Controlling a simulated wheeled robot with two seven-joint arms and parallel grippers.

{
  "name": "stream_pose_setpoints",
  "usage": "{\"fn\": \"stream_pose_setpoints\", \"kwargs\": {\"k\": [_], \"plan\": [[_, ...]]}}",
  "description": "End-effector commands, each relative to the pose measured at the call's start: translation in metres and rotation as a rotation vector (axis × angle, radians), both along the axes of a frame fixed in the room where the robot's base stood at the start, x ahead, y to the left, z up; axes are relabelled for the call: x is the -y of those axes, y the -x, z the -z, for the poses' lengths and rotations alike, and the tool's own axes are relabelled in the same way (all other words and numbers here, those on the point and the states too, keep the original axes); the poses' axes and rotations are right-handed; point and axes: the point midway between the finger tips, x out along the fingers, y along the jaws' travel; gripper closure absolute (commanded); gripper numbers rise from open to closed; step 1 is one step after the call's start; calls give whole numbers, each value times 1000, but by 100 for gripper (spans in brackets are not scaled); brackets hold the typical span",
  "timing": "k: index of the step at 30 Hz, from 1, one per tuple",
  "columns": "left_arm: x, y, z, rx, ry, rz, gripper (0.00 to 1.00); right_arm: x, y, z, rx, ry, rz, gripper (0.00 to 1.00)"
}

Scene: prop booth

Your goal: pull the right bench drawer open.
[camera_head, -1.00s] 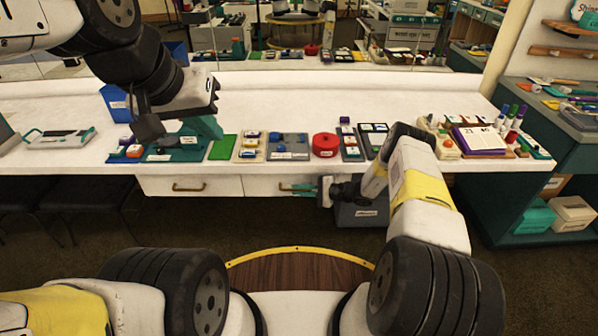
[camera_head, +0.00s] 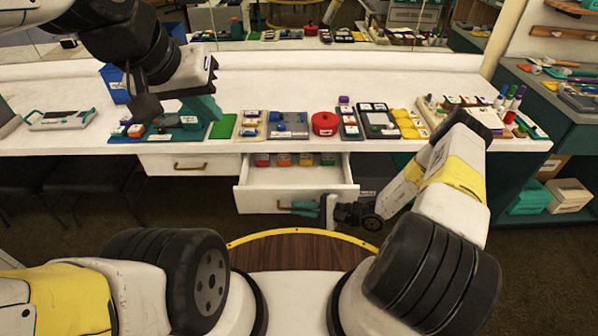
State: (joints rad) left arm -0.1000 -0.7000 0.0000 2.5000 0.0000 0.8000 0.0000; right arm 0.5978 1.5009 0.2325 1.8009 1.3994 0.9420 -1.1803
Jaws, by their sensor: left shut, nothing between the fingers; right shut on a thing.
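The right bench drawer (camera_head: 262,199) stands pulled well out from under the white bench. Several small coloured items, red, orange and green, show in a row at its back. My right gripper (camera_head: 310,208) is at the drawer's front and is shut on the drawer handle (camera_head: 287,207), whose right part it hides. My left gripper (camera_head: 205,110) is above the bench top at the left, shut and empty, with its fingertips low near a blue tray. The left bench drawer (camera_head: 168,165) is closed, with its brass handle (camera_head: 190,166) in plain view.
The white bench top (camera_head: 300,90) holds a row of things near its front edge: a green mat (camera_head: 223,127), a red round pot (camera_head: 325,124), and several trays. A blue bin (camera_head: 115,84) stands at the left. A teal shelf unit (camera_head: 560,140) is at the right.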

Motion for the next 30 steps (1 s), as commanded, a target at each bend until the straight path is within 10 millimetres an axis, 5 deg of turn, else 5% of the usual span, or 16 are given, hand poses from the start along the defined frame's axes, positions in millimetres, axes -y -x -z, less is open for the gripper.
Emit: {"fn": "stream_pose_setpoints", "kwargs": {"k": [9, 22, 24, 30], "plan": [[0, 0, 0, 0, 0, 0, 100, 1, 32, 0, 0, 0, 1, 100], [0, 0, 0, 0, 0, 0, 100, 1, 35, 0, 0, 1, 2, 100], [0, 0, 0, 0, 0, 0, 100, 1, 35, 0, 0, 1, 2, 80], [0, 0, 0, 0, 0, 0, 100, 1, 35, 0, 0, 1, 1, 80]]}}
